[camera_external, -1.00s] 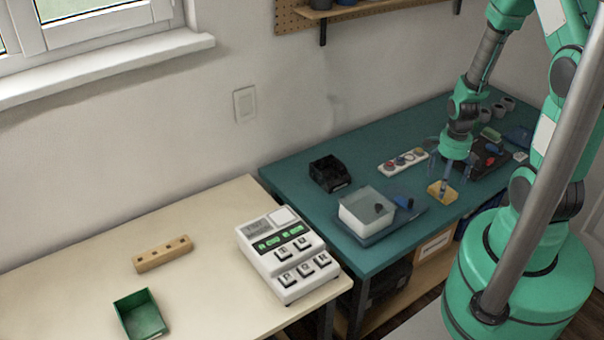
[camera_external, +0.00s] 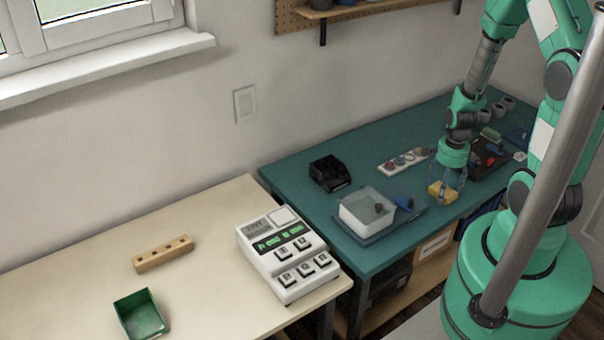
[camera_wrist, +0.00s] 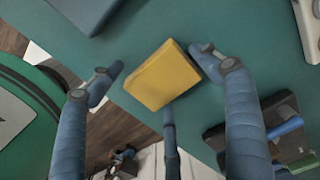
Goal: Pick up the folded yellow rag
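The folded yellow rag (camera_external: 437,190) lies on the teal bench top, right of the white bin. It also shows as a yellow block in the wrist view (camera_wrist: 163,78). My gripper (camera_external: 449,191) is low over the bench at the rag. In the wrist view my gripper (camera_wrist: 157,66) has its blue-grey fingers spread around the rag. A clear gap lies between the left finger and the rag. The right fingertip is close to the rag's edge; I cannot tell whether it touches. The third finger ends by the lower edge.
The white bin (camera_external: 364,215) stands on a blue mat to the left, with a blue item (camera_external: 401,200) beside it. A power strip (camera_external: 403,160) lies behind. A dark board (camera_external: 487,162) lies to the right. A black bin (camera_external: 329,173) stands farther left.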

